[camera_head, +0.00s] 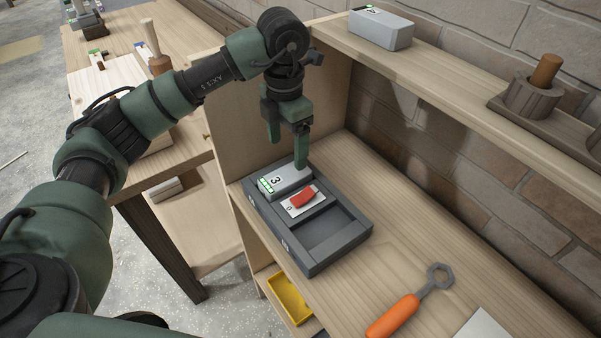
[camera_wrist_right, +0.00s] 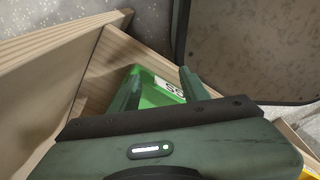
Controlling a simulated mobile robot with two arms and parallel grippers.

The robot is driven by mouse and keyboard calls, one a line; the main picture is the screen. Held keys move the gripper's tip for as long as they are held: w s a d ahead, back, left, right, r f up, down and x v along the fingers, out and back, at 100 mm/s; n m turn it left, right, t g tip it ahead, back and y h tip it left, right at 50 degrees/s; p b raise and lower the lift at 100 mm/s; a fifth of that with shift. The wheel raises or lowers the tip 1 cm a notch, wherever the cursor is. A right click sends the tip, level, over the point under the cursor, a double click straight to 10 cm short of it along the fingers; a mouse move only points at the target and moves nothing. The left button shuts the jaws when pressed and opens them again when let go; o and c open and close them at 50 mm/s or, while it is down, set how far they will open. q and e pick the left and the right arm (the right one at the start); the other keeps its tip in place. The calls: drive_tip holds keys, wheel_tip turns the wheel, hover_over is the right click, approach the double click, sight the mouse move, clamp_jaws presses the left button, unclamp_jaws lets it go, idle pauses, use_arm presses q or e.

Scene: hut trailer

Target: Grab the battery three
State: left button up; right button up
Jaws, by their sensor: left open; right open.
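Battery three (camera_head: 286,180) is a grey block with a green level marking and the number 3. It sits in the upper-left slot of a dark grey holder (camera_head: 318,262) on the wooden shelf. My left gripper (camera_head: 287,152) is open and empty, pointing down just above and behind the battery, apart from it as far as I can tell. My right gripper (camera_wrist_right: 160,92) shows in the right wrist view, open, with a green object (camera_wrist_right: 152,88) with white lettering between or just beyond its fingers; I cannot tell whether they touch it.
A red switch (camera_head: 304,197) is on the holder beside the battery, and an empty recess lies to its right. Another grey battery marked 4 (camera_head: 381,28) stands on the upper shelf. An orange-handled wrench (camera_head: 405,304) lies at the front right. A yellow tray (camera_head: 289,297) is below.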

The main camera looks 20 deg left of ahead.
sight(285, 175)
use_arm(q)
drive_tip(key=shift+f, duration=0.45)
drive_tip(key=f, duration=0.1)
drive_tip(key=f+p, duration=0.1)
drive_tip(key=shift+s+a+f, duration=0.2)
drive_tip(key=shift+s+f, duration=0.1)
drive_tip(key=shift+s, duration=0.1)
wheel_tip(285, 175, down, 4)
drive_tip(key=shift+r+p, duration=0.2)
drive_tip(key=shift+p, duration=0.5)
drive_tip(key=shift+f, duration=0.25)
drive_tip(key=shift+c, duration=0.9)
clamp_jaws()
use_arm(e)
drive_tip(key=shift+s+a+r, duration=0.3)
drive_tip(key=shift+s+r, duration=0.1)
drive_tip(key=shift+r, duration=0.2)
drive_tip(key=shift+s+a+r, duration=0.25)
drive_tip(key=shift+s+r, duration=0.15)
drive_tip(key=shift+r, duration=0.2)
